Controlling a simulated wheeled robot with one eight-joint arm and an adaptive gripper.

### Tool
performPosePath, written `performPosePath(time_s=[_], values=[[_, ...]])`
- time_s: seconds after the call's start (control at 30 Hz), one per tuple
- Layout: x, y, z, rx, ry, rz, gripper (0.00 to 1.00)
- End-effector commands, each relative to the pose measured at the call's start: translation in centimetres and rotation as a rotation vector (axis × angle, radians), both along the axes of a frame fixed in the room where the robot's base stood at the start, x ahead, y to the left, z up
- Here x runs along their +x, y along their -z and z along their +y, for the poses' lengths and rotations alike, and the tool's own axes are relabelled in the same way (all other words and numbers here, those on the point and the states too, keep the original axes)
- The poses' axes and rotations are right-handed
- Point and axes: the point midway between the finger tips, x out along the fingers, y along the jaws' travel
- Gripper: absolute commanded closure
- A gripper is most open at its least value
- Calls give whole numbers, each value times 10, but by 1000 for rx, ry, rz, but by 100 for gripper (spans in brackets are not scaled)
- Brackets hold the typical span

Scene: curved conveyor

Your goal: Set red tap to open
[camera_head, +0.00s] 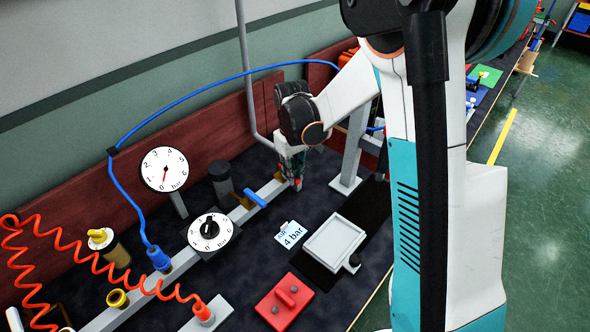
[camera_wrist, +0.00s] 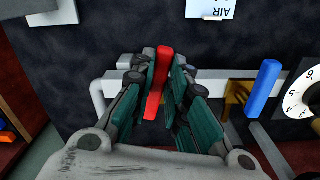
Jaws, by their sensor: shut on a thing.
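The red tap (camera_wrist: 158,82) is a long red lever on the grey pipe (camera_wrist: 220,74). In the wrist view its lever stands nearly upright in the picture, crosswise to the pipe. My gripper (camera_wrist: 166,76) is around the lever with its teal-padded fingers on both sides, shut on it. In the head view my gripper (camera_head: 291,163) points down at the far end of the pipe, and the tap is mostly hidden by the fingers.
A blue tap (camera_head: 255,198) sits beside it on the same pipe, near a round dial knob (camera_head: 210,231). A pressure gauge (camera_head: 164,169) stands behind. An upright post (camera_head: 352,150) is close to the right. A label card (camera_head: 291,234) lies in front.

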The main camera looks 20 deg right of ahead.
Motion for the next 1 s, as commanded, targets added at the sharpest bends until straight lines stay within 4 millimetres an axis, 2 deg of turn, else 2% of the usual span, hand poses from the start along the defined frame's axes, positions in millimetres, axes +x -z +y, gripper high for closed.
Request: performPosePath(time_s=[0.53, 1.0], values=[[-1, 0, 29, 0, 515, 0, 100], [10, 0, 51, 0, 958, 0, 100]])
